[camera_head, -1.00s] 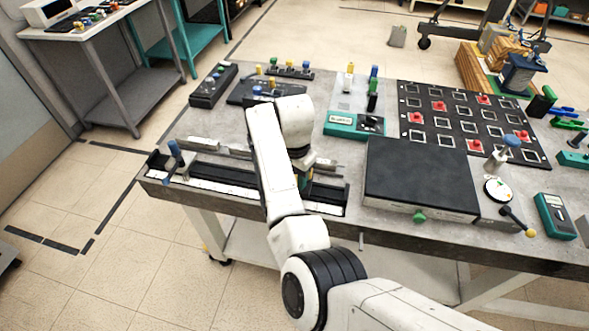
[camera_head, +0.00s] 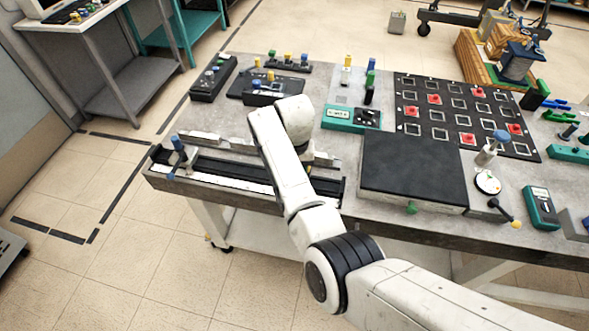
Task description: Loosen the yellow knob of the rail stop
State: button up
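The rail (camera_head: 225,174) is a long dark track with a pale strip along the front left edge of the grey table. A blue-topped clamp (camera_head: 179,155) stands near its left end. My white arm crosses the rail's right part and covers a stretch of it. I cannot make out the rail stop or its yellow knob; they may be behind my arm. My gripper (camera_head: 303,150) is below the white wrist, over the back side of the rail's right part. Its fingers are hidden, so I cannot tell whether they are open or touching anything.
A black-topped box (camera_head: 412,168) stands right of my arm. Behind are a teal meter (camera_head: 350,118), a black slotted board (camera_head: 465,118) with red pieces, and dark knob boxes (camera_head: 213,78).

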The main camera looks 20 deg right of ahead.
dwell(0.4)
jog(key=o, duration=1)
jog(key=shift+o, duration=0.2)
jog(key=shift+r, duration=0.15)
notch_tip(320, 180, up, 11)
jog(key=b, duration=0.1)
jog(key=shift+f, duration=0.2)
